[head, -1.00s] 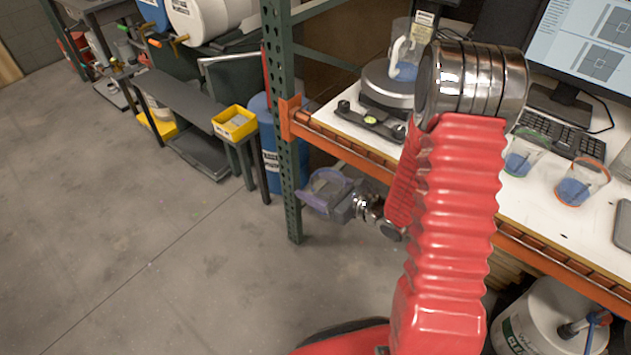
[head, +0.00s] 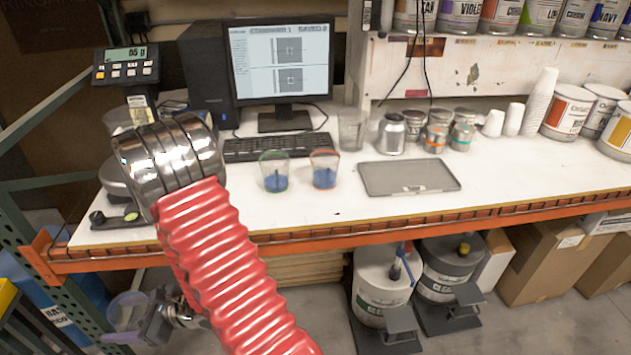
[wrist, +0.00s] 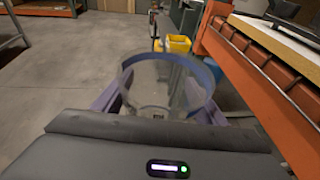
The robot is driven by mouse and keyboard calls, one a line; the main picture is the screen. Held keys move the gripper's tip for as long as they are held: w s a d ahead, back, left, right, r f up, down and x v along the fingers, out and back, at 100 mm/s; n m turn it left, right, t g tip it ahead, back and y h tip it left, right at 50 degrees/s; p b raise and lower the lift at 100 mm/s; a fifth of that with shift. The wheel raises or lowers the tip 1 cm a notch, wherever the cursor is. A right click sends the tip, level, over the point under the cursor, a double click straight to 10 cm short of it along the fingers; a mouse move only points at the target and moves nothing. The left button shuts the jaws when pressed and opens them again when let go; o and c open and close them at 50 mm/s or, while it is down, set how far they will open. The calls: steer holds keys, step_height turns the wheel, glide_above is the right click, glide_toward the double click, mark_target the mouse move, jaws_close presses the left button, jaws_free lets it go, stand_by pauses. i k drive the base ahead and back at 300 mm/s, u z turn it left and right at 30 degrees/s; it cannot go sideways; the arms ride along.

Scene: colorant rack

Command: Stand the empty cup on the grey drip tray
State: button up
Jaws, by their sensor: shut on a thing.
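My gripper (head: 128,314) is at the lower left of the head view, beside the bench's left end and below its top. It is shut on a clear cup, which fills the middle of the wrist view (wrist: 160,88). The cup has a bluish-purple rim, looks empty and stands about upright between the purple fingers. The grey drip tray (head: 408,177) lies flat on the white bench top, right of the keyboard, with nothing on it. It is far to the right of my gripper.
A green-rimmed cup (head: 273,174) and an orange-rimmed cup (head: 324,171), both with blue contents, stand left of the tray. A clear cup (head: 351,131) and metal cans (head: 392,134) stand behind it. The orange bench beam (wrist: 262,75) runs close right of the held cup.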

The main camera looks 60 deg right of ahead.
mark_target(386, 179)
steer(key=k, duration=0.9)
steer(key=u, duration=0.15)
steer(key=i, duration=0.15)
steer(key=z, duration=3)
